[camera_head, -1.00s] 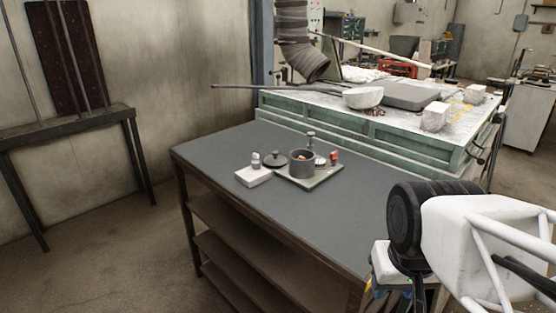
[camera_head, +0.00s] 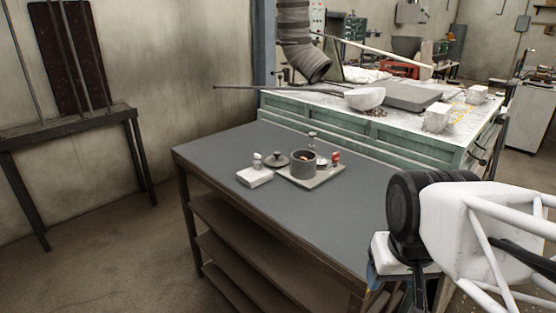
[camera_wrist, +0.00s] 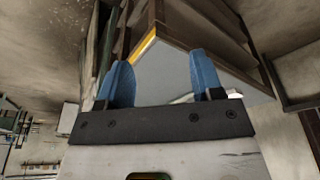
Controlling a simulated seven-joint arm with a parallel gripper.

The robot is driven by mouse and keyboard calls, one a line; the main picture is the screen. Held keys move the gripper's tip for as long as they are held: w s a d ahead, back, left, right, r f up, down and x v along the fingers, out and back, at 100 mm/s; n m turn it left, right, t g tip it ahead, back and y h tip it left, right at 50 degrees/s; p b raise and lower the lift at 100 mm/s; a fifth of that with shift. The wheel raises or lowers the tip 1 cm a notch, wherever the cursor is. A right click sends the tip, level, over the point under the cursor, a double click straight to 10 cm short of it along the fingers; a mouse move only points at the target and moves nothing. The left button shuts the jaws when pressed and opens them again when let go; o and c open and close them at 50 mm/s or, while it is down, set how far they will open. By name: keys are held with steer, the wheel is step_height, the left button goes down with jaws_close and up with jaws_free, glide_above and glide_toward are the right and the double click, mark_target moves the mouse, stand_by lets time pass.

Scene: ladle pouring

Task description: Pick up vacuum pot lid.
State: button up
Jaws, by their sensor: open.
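A dark round lid with a small knob (camera_head: 276,159) lies on the table, left of a dark grey pot (camera_head: 303,163). The pot appears open, with something reddish inside. It stands on a light square tray (camera_head: 318,180). In the wrist view my gripper (camera_wrist: 158,75) has its two blue fingers wide apart with nothing between them. In the head view my arm is at the right, by the table's near right edge, far from the lid; the fingers are hard to make out there.
The grey table (camera_head: 230,150) is mostly bare. A white block (camera_head: 255,177) with small shakers sits left of the tray. A red-topped shaker (camera_head: 336,158) and another small item (camera_head: 312,138) are by the pot. A green cabinet (camera_head: 400,144) stands behind.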

steer(key=w+a+r+n, duration=0.15)
steer(key=w+r, duration=0.25)
steer(key=w, duration=0.6)
steer(key=w+a+r+n, duration=0.15)
steer(key=w+r, duration=0.25)
steer(key=w, duration=0.5)
steer(key=n+g, duration=0.3)
steer(key=n, duration=0.7)
glide_above(277, 152)
steer(key=f, duration=1)
steer(key=s+f, duration=0.1)
steer(key=f, duration=0.4)
steer(key=shift+d+f, duration=0.1)
steer(key=shift+d, duration=0.05)
steer(key=shift+w+a+f, duration=0.3)
steer(key=shift+w+f, duration=0.1)
steer(key=shift+w, duration=0.05)
steer(key=shift+f, duration=0.1)
steer(key=shift+f, duration=1.2)
steer(key=shift+f, duration=0.1)
steer(key=shift+d+f, duration=0.15)
steer(key=shift+f, duration=2.4)
